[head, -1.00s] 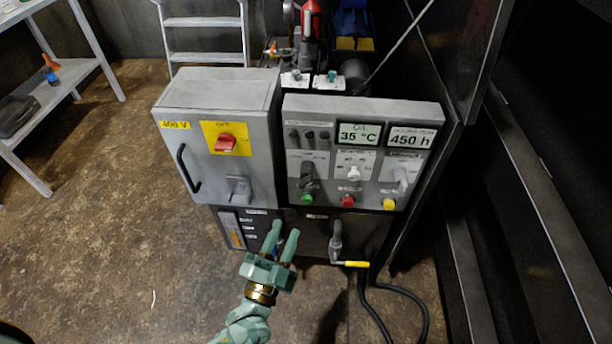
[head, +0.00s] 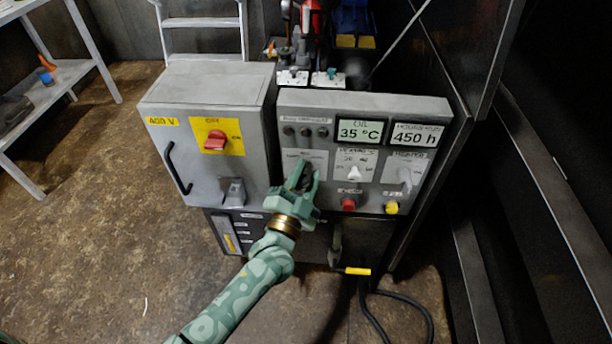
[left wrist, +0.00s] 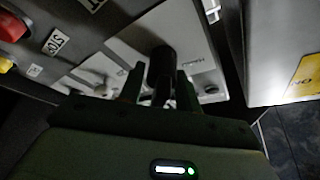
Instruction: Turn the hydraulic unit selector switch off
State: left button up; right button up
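A black selector switch (head: 306,174) sits at the left of the lower row on the grey control panel (head: 362,103). My left gripper (head: 303,180) is at the panel front, its two green fingers either side of this switch. In the left wrist view the black knob (left wrist: 161,68) stands between the fingertips (left wrist: 159,84), with a gap visible beside it. The gripper looks open, not shut on the knob. The small labels around the switch are hard to read. My right gripper is out of view.
A white switch (head: 354,173), a grey switch (head: 405,178), a red button (head: 348,204) and a yellow button (head: 391,208) are to the right. A grey 400 V cabinet (head: 165,145) with a red rotary switch (head: 215,140) adjoins on the left.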

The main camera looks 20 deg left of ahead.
pick_arm(q)
jog(key=c, duration=0.6)
jog(key=shift+n, duration=0.3)
jog(key=n+y, duration=0.2)
jog(key=n, duration=0.2)
jog(key=shift+n+t, duration=0.3)
jog(key=n+y, duration=0.3)
jog(key=n, duration=0.2)
jog(key=shift+s+a+n+y, duration=0.1)
jog(key=shift+n+y, duration=0.3)
jog(key=shift+n, duration=0.8)
